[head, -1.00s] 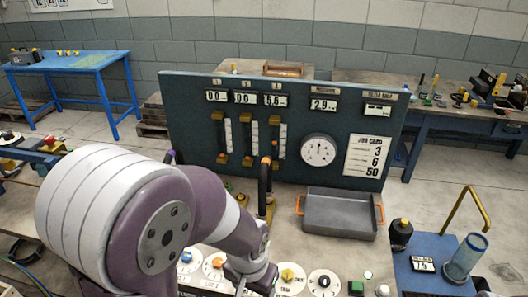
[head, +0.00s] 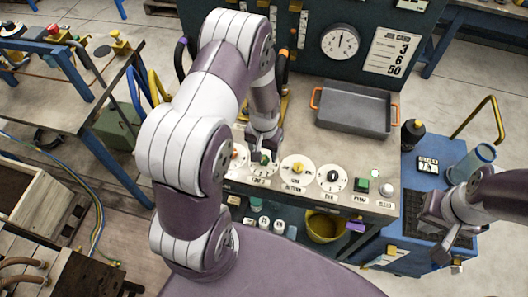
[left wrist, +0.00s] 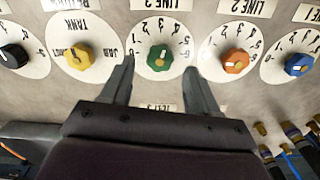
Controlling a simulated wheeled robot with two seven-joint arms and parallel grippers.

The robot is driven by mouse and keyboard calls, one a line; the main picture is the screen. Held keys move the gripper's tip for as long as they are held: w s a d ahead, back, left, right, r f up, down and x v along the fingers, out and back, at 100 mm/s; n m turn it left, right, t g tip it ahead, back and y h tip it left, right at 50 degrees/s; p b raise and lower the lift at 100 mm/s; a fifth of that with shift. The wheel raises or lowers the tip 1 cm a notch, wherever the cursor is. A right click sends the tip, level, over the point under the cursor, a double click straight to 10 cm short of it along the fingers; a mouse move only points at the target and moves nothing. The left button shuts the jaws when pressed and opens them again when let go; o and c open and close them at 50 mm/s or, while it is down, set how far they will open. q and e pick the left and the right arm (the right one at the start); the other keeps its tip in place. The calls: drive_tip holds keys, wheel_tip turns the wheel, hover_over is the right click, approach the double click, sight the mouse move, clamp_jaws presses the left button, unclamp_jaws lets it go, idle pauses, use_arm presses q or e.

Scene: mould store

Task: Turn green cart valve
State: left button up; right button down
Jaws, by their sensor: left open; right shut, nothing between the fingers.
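The green valve knob (left wrist: 160,58) sits at the middle of a white numbered dial lettered LINE 3, upside down in the left wrist view. In the head view its dial (head: 258,169) is partly covered by my left gripper (head: 264,153). My left gripper is open, with its two fingertips (left wrist: 159,68) on either side of the knob in the picture. I cannot tell whether they touch it or how far above the panel they are. My right gripper (head: 449,249) is shut and empty, low at the right by the blue cart.
Orange (left wrist: 237,62) and blue (left wrist: 298,64) knobs sit on one side of the green one, yellow (left wrist: 77,55) and black (left wrist: 14,56) on the other. A grey tray (head: 353,107) with orange handles stands behind the dials. The blue cart (head: 428,190) carries a clear cylinder.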

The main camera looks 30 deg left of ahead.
sight(264, 161)
use_arm(q)
wheel_tip(264, 161, down, 2)
drive_tip(key=shift+w+a+f, duration=0.1)
drive_tip(key=shift+w+f, duration=0.05)
drive_tip(key=shift+f, duration=0.1)
drive_tip(key=shift+s+d, duration=0.2)
drive_tip(key=shift+s, duration=0.15)
drive_tip(key=shift+w+f, duration=0.1)
drive_tip(key=shift+w+a, duration=0.1)
drive_tip(key=c, duration=1)
drive_tip(key=shift+m, duration=1.1)
drive_tip(key=shift+c, duration=0.2)
drive_tip(key=o, duration=1)
drive_tip(key=shift+o, duration=0.2)
